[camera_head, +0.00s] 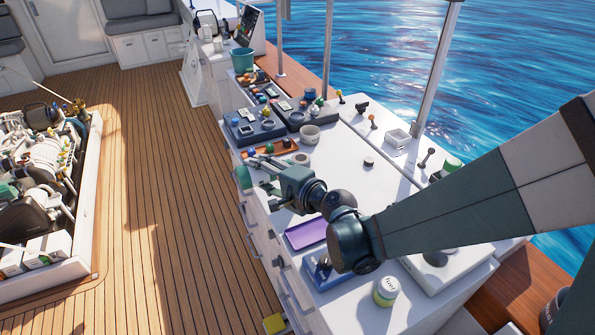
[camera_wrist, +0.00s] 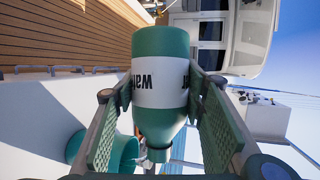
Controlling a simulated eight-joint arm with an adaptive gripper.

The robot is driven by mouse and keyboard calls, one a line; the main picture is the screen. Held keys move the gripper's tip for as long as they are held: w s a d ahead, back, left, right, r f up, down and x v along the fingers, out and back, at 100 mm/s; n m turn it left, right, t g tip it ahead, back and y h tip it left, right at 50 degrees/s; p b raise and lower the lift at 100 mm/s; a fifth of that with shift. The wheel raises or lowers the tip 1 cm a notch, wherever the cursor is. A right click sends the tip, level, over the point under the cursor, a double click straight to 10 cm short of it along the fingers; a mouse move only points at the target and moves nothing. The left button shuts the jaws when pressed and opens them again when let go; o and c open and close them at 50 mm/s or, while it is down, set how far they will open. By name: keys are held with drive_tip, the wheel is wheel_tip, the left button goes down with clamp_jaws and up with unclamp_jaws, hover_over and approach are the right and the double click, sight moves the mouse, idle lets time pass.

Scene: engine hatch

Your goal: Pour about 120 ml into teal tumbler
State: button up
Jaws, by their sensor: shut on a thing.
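A green bottle (camera_wrist: 160,95) with a white label reading "wat…" is between the two fingers of my gripper (camera_wrist: 160,125) in the wrist view. My gripper is shut on it. That view is rolled, with the sky at right. The bottle is tipped well over, its neck toward the bottom of the picture. The teal tumbler (camera_wrist: 105,150) shows at lower left, its open rim close to the bottle's neck and lower than it. I cannot tell whether liquid is flowing or how full the tumbler is. In the head view my gripper (camera_head: 262,165) is over the counter's left edge area.
An orange tray (camera_head: 283,148) with small items and a grey-white bowl (camera_head: 310,134) stand behind my gripper. A purple tray (camera_head: 306,234) lies nearer, and a jar labelled "Fuel" (camera_head: 386,291) stands at the front. The middle of the white counter (camera_head: 345,165) is mostly clear.

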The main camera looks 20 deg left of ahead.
drive_tip(key=shift+s+a+r, duration=0.1)
drive_tip(key=shift+s+a, duration=0.05)
idle(0.3)
drive_tip(key=shift+r+m+y, duration=0.4)
drive_tip(key=shift+r+m, duration=0.05)
drive_tip(key=shift+m, duration=0.05)
idle(1.4)
drive_tip(key=shift+s+a+f+n+h, duration=0.1)
drive_tip(key=shift+f+n+h, duration=0.4)
drive_tip(key=shift+f+n, duration=0.4)
drive_tip(key=shift+s+a+f+n+t+h+p, duration=0.15)
drive_tip(key=shift+f+n+t+h+p, duration=0.2)
drive_tip(key=shift+f+n+h, duration=0.3)
drive_tip(key=shift+s+a+f, duration=0.1)
drive_tip(key=shift+f, duration=0.2)
drive_tip(key=shift+f+n, duration=0.4)
drive_tip(key=shift+n, duration=0.05)
idle(0.6)
